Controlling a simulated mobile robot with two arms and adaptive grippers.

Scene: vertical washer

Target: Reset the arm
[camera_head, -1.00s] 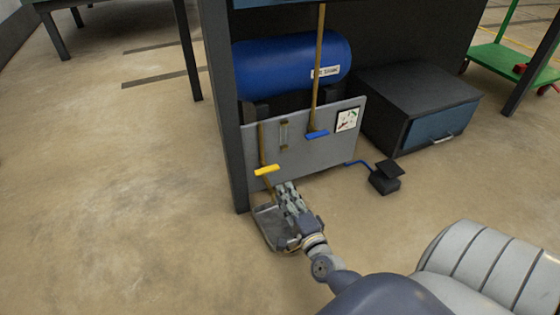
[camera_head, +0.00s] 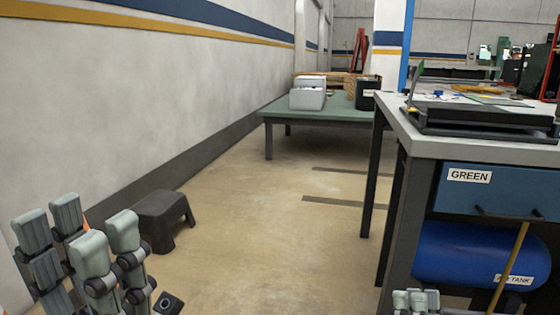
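My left gripper (camera_head: 80,232) is at the lower left in the head view. Its grey-green jointed fingers point up and stand apart, with nothing visible between them. My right gripper (camera_head: 415,300) shows only as a few pale fingertips at the bottom edge, in front of the workbench's lower part. The fingertips are close together, and the rest of that gripper and arm is cut off by the frame. I cannot tell whether it is open or holds anything.
A black step stool (camera_head: 163,218) stands on the floor beyond my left gripper. The workbench (camera_head: 425,145) with a blue drawer (camera_head: 505,190) and blue tank (camera_head: 465,255) is at right. A green table (camera_head: 320,113) stands behind. The middle floor is clear.

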